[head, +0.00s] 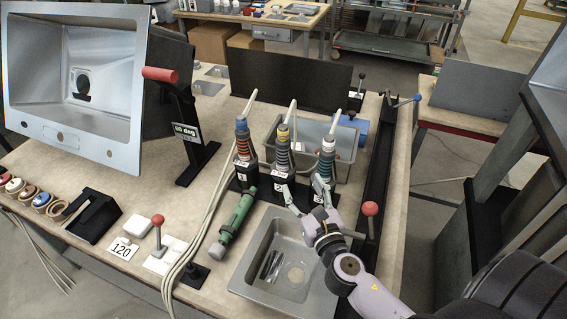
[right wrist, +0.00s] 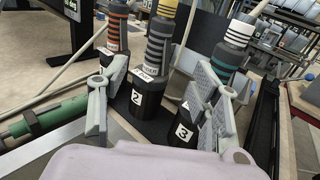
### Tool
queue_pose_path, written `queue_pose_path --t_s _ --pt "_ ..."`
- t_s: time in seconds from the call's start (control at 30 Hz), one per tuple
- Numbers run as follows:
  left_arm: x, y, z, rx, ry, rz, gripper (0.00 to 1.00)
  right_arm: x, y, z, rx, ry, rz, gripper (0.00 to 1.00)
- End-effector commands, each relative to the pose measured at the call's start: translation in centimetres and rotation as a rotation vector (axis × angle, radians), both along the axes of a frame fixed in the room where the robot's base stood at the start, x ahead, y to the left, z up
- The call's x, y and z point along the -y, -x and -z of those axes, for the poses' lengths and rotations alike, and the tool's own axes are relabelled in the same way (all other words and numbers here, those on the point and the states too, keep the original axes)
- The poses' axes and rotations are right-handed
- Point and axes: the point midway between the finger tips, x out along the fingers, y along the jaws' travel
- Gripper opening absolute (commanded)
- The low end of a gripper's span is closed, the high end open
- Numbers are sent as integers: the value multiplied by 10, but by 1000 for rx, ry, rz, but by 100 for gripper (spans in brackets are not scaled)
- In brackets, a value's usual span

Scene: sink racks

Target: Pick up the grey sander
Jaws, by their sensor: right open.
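Three banded tools stand upright in black numbered holders on the bench. My left gripper is not in view.
A grey sink tray (head: 248,262) lies below my right gripper. A green cylinder (head: 238,216) lies to its left. Red-knobbed levers (head: 370,209) stand at right and left. A grey bin (head: 346,139) is behind the tools.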

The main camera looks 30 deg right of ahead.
Motion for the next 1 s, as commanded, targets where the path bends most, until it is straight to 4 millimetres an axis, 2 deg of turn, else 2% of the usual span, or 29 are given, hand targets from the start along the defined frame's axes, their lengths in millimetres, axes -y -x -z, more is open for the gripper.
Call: queue_pose_path --t_s 0.1,0.43,0.6,0.77,1.0 --pt "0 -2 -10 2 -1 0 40 4 -23 -5 3 1 1 57" --pt "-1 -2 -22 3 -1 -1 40 15 -88 -4 2 -1 2 57" --pt "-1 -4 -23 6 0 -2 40 19 -107 -1 0 -1 2 57" --pt "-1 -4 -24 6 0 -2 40 20 -115 -1 0 -2 1 57" --pt "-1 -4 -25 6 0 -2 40 27 -147 2 2 -4 2 57"
